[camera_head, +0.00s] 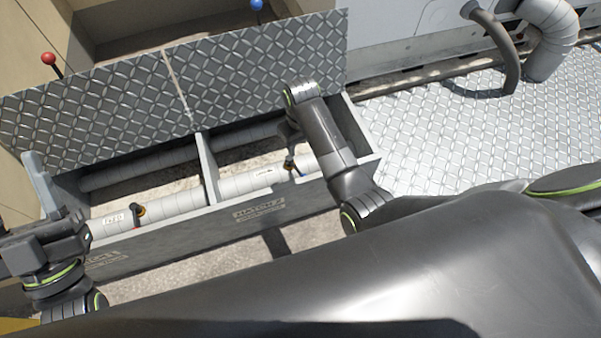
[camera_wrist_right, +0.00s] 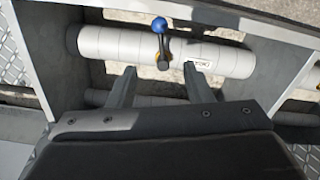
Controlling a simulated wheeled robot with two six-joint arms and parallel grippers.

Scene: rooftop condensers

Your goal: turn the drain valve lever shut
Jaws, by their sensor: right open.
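A valve lever with a blue knob (camera_wrist_right: 160,26) sits on a pale wrapped pipe (camera_wrist_right: 105,42) in the right wrist view. Its handle lies across the pipe. In the head view the blue lever (camera_head: 289,165) shows small in the right compartment. A label (camera_wrist_right: 201,65) beside it is too small to read surely. My right gripper (camera_wrist_right: 160,76) is open and empty, its fingers apart on either side below the lever, not touching it. In the head view my right gripper (camera_head: 290,138) reaches down into that compartment. My left arm shows at the left edge; its fingers cannot be made out.
A divider (camera_head: 207,168) splits the trench. The left compartment holds another pipe with a red-and-black valve (camera_head: 137,212). Raised tread-plate lids (camera_head: 255,75) stand behind. A red-knobbed lever (camera_head: 48,58) and a blue knob (camera_head: 257,5) show farther back. Tread-plate floor (camera_head: 450,135) lies right.

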